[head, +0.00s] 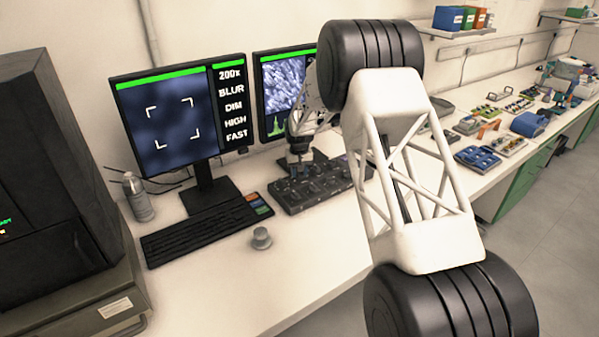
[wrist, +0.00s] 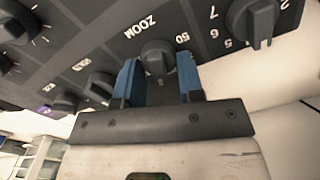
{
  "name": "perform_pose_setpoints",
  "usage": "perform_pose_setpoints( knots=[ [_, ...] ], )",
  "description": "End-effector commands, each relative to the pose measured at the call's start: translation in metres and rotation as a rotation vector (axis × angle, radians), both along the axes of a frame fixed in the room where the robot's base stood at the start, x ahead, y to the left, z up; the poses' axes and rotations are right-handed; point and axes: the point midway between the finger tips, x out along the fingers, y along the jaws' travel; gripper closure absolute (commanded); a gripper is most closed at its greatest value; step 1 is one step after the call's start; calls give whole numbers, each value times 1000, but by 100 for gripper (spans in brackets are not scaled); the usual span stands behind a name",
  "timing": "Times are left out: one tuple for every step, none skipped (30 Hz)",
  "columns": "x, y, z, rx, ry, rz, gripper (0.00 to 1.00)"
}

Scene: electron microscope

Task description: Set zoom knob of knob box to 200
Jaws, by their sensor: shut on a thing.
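The dark knob box (head: 325,192) sits on the white desk below the right monitor. In the wrist view its panel (wrist: 108,45) fills the upper part. The black zoom knob (wrist: 158,55), beside the ZOOM label, is between the two blue fingers of my gripper (wrist: 160,78), which is shut on it. A printed 50 shows near the right finger; the rest of the knob's scale is hidden. In the head view my gripper (head: 299,168) reaches down onto the box. The left monitor (head: 170,112) reads 200x, BLUR, DIM, HIGH, FAST over a blurred blue picture.
Other knobs crowd close by: one at the right (wrist: 255,22) and one at the left (wrist: 100,85). A keyboard (head: 205,228), a small round grey object (head: 261,238) and a bottle (head: 138,197) stand left of the box. The desk front is clear.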

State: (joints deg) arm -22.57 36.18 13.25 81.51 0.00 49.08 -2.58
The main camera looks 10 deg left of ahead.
Motion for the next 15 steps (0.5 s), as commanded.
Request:
perform_pose_setpoints(
  knots=[
    [0,0,0,0,0,41,89],
    [0,0,0,0,0,66,89],
    [-1,1,0,0,0,99,89],
    [-1,1,0,0,0,122,89],
    [-1,1,0,0,0,145,89],
    [-1,1,1,0,0,174,89],
    [-1,1,0,0,0,195,89],
    [-1,1,0,0,0,213,89],
    [-1,1,0,0,0,237,89],
    [-1,1,0,0,0,253,89],
    [-1,2,0,0,0,267,89],
    [-1,2,0,0,0,285,89],
    [-1,2,0,0,0,296,89],
    [-1,2,0,1,-1,306,89],
    [-1,2,0,0,0,318,89]
  ],
)
